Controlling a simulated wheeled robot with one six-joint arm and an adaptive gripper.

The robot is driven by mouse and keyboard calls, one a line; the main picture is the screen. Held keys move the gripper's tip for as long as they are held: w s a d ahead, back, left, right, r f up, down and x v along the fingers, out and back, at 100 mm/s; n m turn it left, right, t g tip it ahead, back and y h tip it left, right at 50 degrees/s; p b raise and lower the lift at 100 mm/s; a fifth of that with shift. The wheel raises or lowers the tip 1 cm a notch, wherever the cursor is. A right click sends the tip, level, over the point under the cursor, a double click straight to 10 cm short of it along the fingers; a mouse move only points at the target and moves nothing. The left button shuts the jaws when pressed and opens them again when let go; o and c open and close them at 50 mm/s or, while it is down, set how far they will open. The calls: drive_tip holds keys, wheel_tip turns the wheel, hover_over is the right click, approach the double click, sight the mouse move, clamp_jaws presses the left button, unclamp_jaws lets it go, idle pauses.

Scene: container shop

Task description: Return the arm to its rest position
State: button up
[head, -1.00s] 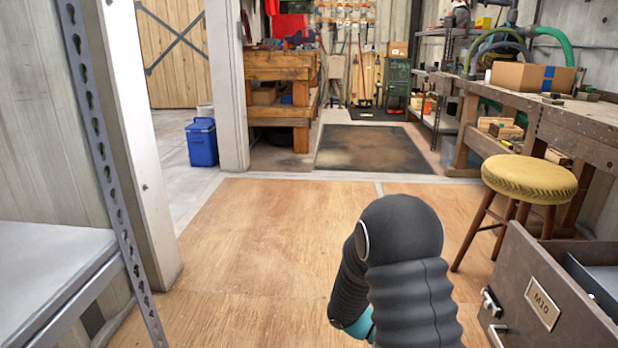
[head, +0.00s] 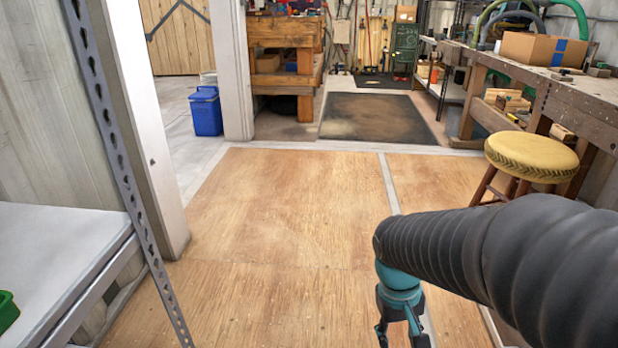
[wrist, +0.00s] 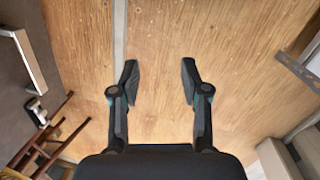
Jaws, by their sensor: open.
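My arm reaches in from the right edge of the head view, its dark ribbed sleeve running to the lower middle. My gripper (head: 401,333) hangs below the teal wrist joint and points down over the wooden floor; its lower end is cut off by the frame. In the wrist view my gripper (wrist: 160,80) has its two dark fingers well apart, with only bare plywood floor (wrist: 160,30) between them. It holds nothing.
A yellow stool (head: 531,157) stands right beside a workbench (head: 570,100). A grey metal shelf (head: 60,250) with an upright post is at the left. A blue bin (head: 206,112) stands by the doorway. The middle floor is clear. A drawer front (wrist: 40,60) shows in the wrist view.

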drive_tip(key=s+r+t+p, duration=0.2)
drive_tip(key=r+t, duration=0.1)
drive_tip(key=r, duration=0.5)
drive_tip(key=s+r+m+t+y+p, duration=0.1)
drive_tip(key=s+r+t+p, duration=0.2)
drive_tip(key=r, duration=0.6)
drive_tip(key=shift+s+a+r+y, duration=0.15)
drive_tip(key=shift+a+r+y, duration=0.1)
drive_tip(key=shift+a+y, duration=0.1)
